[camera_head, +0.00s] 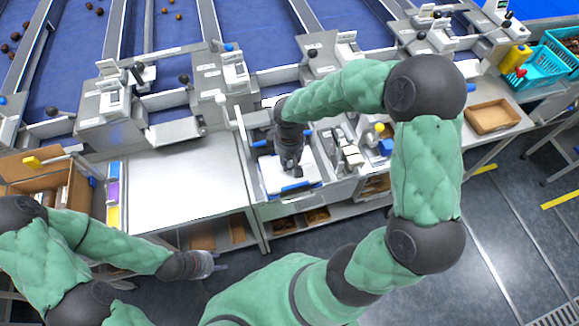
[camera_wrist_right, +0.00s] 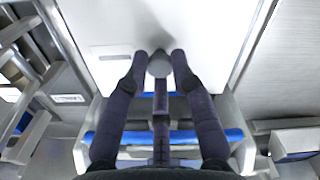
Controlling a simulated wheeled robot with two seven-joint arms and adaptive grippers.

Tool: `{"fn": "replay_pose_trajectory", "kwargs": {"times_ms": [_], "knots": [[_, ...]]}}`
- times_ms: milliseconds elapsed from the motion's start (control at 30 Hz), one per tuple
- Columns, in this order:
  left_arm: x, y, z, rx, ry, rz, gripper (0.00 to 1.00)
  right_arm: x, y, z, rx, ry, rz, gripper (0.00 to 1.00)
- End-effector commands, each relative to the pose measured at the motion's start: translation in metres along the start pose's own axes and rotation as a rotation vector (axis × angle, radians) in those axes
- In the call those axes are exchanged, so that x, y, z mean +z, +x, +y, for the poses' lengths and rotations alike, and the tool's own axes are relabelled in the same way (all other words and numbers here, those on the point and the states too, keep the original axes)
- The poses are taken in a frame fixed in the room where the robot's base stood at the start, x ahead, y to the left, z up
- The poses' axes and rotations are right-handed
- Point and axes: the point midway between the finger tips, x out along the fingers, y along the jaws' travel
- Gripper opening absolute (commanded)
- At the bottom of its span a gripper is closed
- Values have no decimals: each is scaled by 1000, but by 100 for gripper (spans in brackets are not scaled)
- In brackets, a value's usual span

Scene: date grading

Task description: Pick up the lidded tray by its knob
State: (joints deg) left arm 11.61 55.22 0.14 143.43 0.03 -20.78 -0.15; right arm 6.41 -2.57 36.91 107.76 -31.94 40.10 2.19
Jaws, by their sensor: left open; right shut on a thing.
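The lidded tray shows as a flat white lid (camera_head: 271,177) in a bay of the metal bench in the head view, partly covered by my right arm. In the right wrist view the lid (camera_wrist_right: 215,30) fills the upper middle. Its round pale knob (camera_wrist_right: 160,65) sits between the fingertips of my right gripper (camera_wrist_right: 161,60), which is shut on it. In the head view my right gripper (camera_head: 291,168) points down over the lid. I cannot tell whether the tray is clear of its support. My left gripper (camera_head: 208,264) is open and empty, low at the left, away from the tray.
A bare metal table (camera_head: 185,175) lies left of the bay. Grading stations (camera_head: 225,85) with levers line the back, before blue belts (camera_head: 165,50). Right of the bay stand small fixtures (camera_head: 347,150). A brown tray (camera_head: 492,117) and a turquoise basket (camera_head: 540,68) are farther right.

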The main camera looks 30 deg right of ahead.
Motion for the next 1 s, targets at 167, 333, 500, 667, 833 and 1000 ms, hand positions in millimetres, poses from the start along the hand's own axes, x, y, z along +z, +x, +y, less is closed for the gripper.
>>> {"fn": "replay_pose_trajectory", "kwargs": {"times_ms": [167, 333, 500, 667, 833, 1000], "knots": [[0, -2, 1, 0, 0, 0, 42, 0, -3, 0, 0, 0, 0, 0], [0, -7, 2, 0, 0, 0, 42, 0, -9, 0, 0, 0, 0, 0], [0, -11, 4, 0, 0, 0, 42, 0, -15, 0, 0, 0, 1, 0], [1, -15, 5, 0, 0, 0, 42, 0, -20, 0, 0, 0, 1, 0], [1, -19, 7, 0, 0, 0, 42, 0, -26, 0, 0, 0, 1, 0], [1, -23, 8, 0, 0, 0, 42, 0, -32, 0, 0, 0, 1, 0]]}}
